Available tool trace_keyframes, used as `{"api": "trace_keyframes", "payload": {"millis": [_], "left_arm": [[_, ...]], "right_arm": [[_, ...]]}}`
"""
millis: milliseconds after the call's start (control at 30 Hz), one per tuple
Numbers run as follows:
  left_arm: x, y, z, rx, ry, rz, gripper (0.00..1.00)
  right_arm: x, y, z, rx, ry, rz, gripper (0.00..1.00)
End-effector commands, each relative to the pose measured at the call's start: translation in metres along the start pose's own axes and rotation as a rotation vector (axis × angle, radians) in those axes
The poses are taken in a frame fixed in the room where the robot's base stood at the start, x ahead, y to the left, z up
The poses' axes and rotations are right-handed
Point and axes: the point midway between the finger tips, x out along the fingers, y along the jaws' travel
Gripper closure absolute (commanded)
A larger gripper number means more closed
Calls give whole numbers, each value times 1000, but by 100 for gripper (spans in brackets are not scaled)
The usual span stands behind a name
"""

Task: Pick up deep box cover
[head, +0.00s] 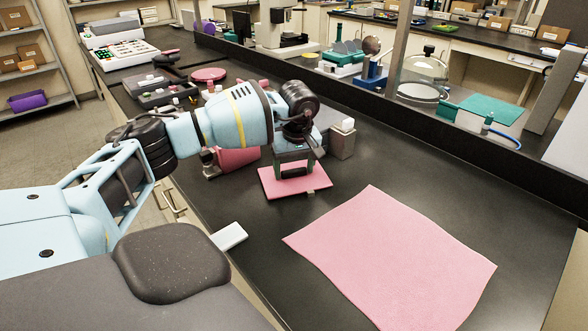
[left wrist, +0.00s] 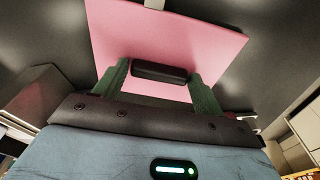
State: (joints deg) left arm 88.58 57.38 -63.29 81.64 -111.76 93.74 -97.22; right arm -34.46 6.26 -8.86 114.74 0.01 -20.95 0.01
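The deep box cover appears to be the flat pink square plate (head: 282,186) under my left gripper in the head view. In the left wrist view the pink plate (left wrist: 185,40) fills the upper middle, with a short black bar-like handle (left wrist: 160,72) on it. My left gripper (head: 294,168) points down over the plate. Its two green fingers (left wrist: 160,82) stand at either end of the handle, very close to it; whether they press on it cannot be told. Whether the plate rests on the counter or hangs just above it is also unclear. My right gripper is not in view.
A large pink mat (head: 400,265) lies on the black counter at right. A pink box (head: 238,160) is partly hidden behind my left arm. A small grey block (head: 342,142) stands just behind the plate. Bare counter (head: 420,170) lies behind the mat.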

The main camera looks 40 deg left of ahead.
Motion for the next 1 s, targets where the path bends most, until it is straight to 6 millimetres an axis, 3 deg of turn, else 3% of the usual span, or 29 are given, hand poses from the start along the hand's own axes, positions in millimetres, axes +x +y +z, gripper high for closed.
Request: {"api": "trace_keyframes", "payload": {"millis": [33,233,567,867,1000], "left_arm": [[0,0,0,0,0,0,37],[0,0,0,0,0,1,61],[-4,0,-1,0,0,1,61],[-38,0,-6,0,1,3,61],[-38,-24,2,1,2,-2,61]], "right_arm": [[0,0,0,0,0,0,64],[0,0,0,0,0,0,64],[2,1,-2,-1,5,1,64],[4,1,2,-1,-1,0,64],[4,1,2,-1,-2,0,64]]}}
